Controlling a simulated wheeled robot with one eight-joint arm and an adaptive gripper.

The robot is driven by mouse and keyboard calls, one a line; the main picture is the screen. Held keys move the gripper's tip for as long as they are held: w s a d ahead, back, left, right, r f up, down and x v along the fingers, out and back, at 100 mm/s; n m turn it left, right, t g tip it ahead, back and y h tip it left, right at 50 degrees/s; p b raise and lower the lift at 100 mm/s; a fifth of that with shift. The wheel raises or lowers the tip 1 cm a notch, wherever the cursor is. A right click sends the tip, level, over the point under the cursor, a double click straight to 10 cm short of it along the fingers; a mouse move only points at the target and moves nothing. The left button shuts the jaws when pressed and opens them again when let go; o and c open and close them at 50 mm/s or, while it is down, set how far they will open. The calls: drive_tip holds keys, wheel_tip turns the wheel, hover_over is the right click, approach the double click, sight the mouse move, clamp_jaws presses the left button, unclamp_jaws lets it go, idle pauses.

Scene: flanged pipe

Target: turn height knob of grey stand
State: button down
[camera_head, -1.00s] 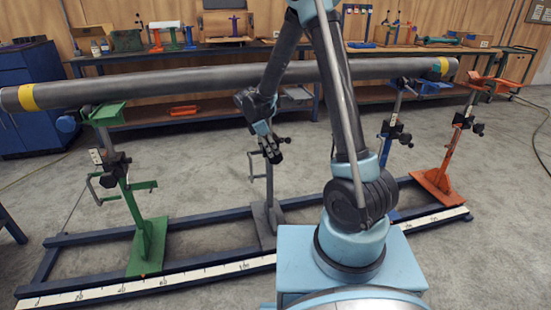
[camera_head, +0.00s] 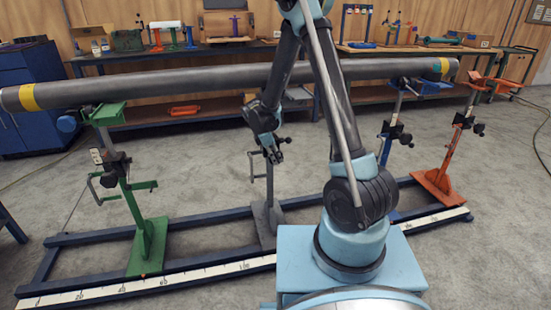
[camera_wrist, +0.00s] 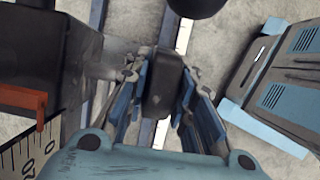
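The grey stand (camera_head: 267,215) stands on the blue rail frame near the middle of the head view, with its upper part behind my gripper. My gripper (camera_head: 275,157) is at the upper part of this stand, below the pipe. In the wrist view, a dark block-shaped knob (camera_wrist: 164,85) lies between the fingers of my gripper (camera_wrist: 165,72). The fingers flank it closely on both sides; I cannot tell whether both press on it. A grey housing with a scale and a red pointer (camera_wrist: 41,112) is at the left of the wrist view.
A long grey pipe (camera_head: 190,85) crosses above the stands. A green stand (camera_head: 150,240) is at left, an orange stand (camera_head: 437,182) at right. The blue rail frame (camera_head: 95,238) lies on the floor. A dark round part (camera_wrist: 197,6) is at the wrist view's top edge.

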drive_tip(key=shift+w+d+y, duration=0.1)
drive_tip(key=shift+d+y, duration=0.05)
drive_tip(key=shift+y, duration=0.45)
drive_tip(key=shift+g+y, duration=0.4)
drive_tip(key=shift+y, duration=0.4)
drive_tip(key=c, duration=1.4)
unclamp_jaws()
drive_tip(key=shift+o, duration=0.2)
drive_tip(key=shift+a+r, duration=0.25)
drive_tip(key=shift+r, duration=1.6)
drive_tip(key=shift+a+r, duration=0.2)
drive_tip(key=shift+r, duration=1.6)
